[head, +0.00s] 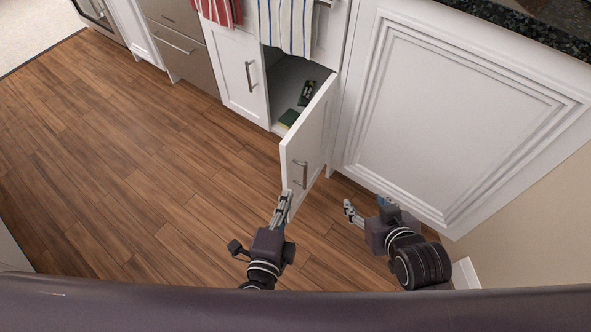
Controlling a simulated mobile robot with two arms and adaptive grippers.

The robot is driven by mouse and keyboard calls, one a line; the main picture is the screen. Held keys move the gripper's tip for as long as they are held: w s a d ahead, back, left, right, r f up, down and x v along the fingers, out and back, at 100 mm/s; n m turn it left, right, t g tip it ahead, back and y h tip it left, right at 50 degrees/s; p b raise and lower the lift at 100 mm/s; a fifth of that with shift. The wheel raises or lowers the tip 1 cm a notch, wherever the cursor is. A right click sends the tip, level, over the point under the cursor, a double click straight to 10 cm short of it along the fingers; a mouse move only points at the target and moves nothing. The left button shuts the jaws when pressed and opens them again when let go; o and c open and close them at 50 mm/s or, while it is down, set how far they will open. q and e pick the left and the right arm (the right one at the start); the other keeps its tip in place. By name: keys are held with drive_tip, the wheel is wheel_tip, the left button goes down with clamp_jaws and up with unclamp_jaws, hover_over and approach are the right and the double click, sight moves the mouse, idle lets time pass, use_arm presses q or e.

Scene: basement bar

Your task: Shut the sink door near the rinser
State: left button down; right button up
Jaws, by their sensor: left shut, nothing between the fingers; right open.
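The right sink cabinet door (309,142) stands open, swung out toward me, with a metal bar handle (299,173) near its free edge. The left sink cabinet door (239,75) is shut. My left gripper (285,194) is shut and empty, its fingertips close to the lower free edge of the open door; I cannot tell if they touch. My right gripper (362,209) is open and empty, low to the right of the open door, in front of the white panel (450,115). The rinser is not clearly seen.
Inside the open cabinet lie a green item (289,117) and a dark item (307,92). A red-striped towel (219,10) and a blue-striped towel (287,25) hang above. Drawers (178,45) stand further left. The wooden floor (130,165) at left is clear.

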sight(293, 150)
use_arm(q)
wheel_tip(293, 150, up, 6)
drive_tip(key=s+d+m+t+h+b, duration=0.1)
drive_tip(key=s+d+m+t+b, duration=0.1)
drive_tip(key=d, duration=0.1)
use_arm(e)
wheel_tip(293, 150, up, 4)
drive_tip(key=r+t, duration=0.1)
use_arm(q)
drive_tip(key=w, duration=0.4)
drive_tip(key=w+p, duration=0.1)
drive_tip(key=w, duration=0.2)
drive_tip(key=w+a, duration=0.1)
drive_tip(key=w, duration=0.3)
drive_tip(key=shift+w+a+r+p, duration=0.1)
drive_tip(key=shift+w+r+p, duration=0.2)
drive_tip(key=shift+r+p, duration=0.1)
use_arm(e)
drive_tip(key=s+d+f+g, duration=0.2)
drive_tip(key=s+f, duration=0.2)
drive_tip(key=s, duration=0.2)
drive_tip(key=shift+g+h, duration=0.3)
drive_tip(key=shift+g, duration=0.1)
use_arm(q)
drive_tip(key=shift+a, duration=0.15)
use_arm(e)
drive_tip(key=shift+w, duration=0.2)
